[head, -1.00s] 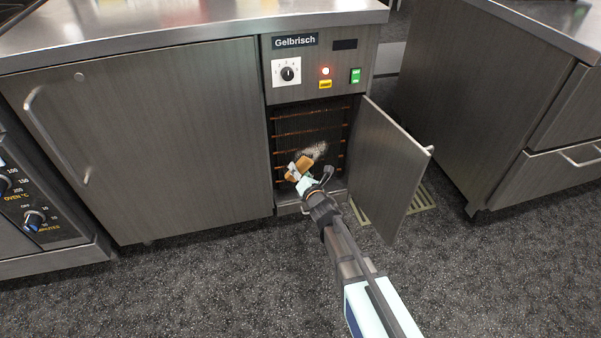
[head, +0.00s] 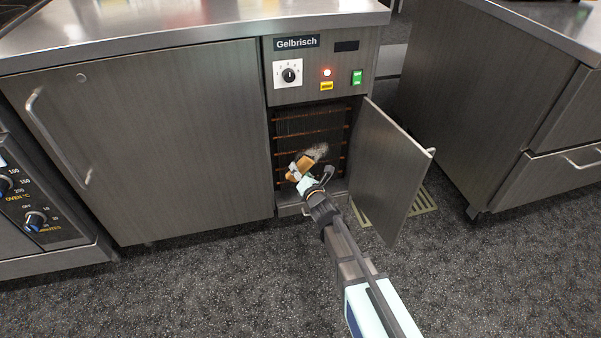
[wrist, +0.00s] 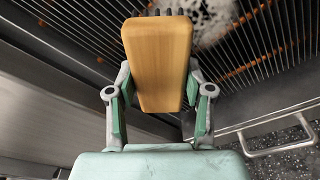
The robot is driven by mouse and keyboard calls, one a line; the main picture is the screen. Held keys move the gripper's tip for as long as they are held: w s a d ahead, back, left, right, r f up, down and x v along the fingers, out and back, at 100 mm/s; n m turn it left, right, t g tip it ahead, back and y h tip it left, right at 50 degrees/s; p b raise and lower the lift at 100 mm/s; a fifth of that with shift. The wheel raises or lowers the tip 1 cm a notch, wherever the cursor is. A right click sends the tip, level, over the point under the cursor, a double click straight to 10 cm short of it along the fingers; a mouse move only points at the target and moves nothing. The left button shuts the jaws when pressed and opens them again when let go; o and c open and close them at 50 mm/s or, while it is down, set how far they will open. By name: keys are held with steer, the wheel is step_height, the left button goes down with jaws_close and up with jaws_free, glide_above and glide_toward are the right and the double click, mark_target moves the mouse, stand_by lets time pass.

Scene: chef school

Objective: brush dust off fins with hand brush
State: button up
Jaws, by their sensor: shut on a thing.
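The fins (head: 311,128) are a dark upright grille with copper tubes, inside the open compartment under the Gelbrisch control panel. A pale patch of dust (head: 317,152) lies on them near mid-height; it also shows at the top of the wrist view (wrist: 207,18). My gripper (head: 300,178) is shut on the hand brush (head: 301,166), at the compartment's mouth. In the wrist view the brush's wooden body (wrist: 158,62) stands between the two fingers, with dark bristle tips at its far end by the fins. Whether the bristles touch the fins is unclear.
The compartment door (head: 388,168) stands open to the right of my arm. A closed cabinet door (head: 140,145) is on the left. A metal handle (wrist: 279,136) shows low in the wrist view. A floor grate (head: 425,199) lies behind the open door. The speckled floor in front is clear.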

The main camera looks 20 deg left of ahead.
steer(key=shift+w+a, duration=0.35)
steer(key=shift+w, duration=0.1)
steer(key=shift+d, duration=0.1)
